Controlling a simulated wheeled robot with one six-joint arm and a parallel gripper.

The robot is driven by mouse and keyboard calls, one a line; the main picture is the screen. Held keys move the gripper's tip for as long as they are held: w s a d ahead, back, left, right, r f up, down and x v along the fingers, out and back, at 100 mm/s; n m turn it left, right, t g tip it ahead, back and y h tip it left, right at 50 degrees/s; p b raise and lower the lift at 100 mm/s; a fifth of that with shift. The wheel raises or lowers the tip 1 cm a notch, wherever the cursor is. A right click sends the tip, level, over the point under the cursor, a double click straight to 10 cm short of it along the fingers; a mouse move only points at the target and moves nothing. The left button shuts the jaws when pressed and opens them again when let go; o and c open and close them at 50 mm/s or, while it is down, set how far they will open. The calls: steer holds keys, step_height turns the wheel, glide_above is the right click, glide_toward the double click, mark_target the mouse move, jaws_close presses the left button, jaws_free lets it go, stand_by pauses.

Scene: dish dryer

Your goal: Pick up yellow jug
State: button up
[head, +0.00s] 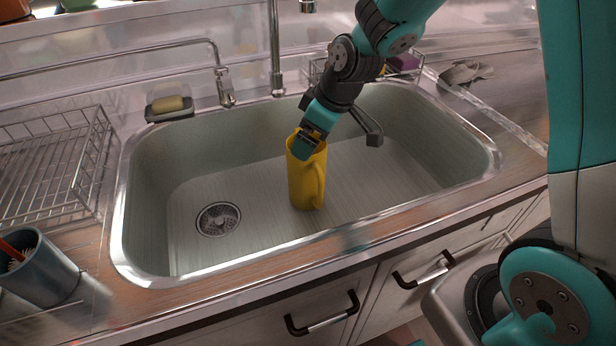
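The yellow jug (304,181) stands upright on the floor of the metal sink (250,188), near its middle, to the right of the drain. Its handle faces the lower right. My gripper (305,145) comes down from the upper right and is at the jug's top rim, overlapping the opening. The fingertips are partly hidden at the rim, so I cannot tell whether they are closed on the jug's wall or only beside it.
A wire dish rack (50,165) stands left of the sink, with a grey cup (42,270) before it. A sponge in a holder (168,107), a tap (222,78) and another wire rack (412,70) are behind. The sink around the jug is clear.

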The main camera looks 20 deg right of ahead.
mark_target(309, 177)
steer(key=x, duration=0.5)
steer(key=shift+s+b, duration=0.15)
steer(key=shift+b, duration=0.15)
steer(key=c, duration=1.4)
steer(key=shift+r, duration=0.1)
steer(key=shift+c, duration=1)
steer(key=shift+r, duration=0.15)
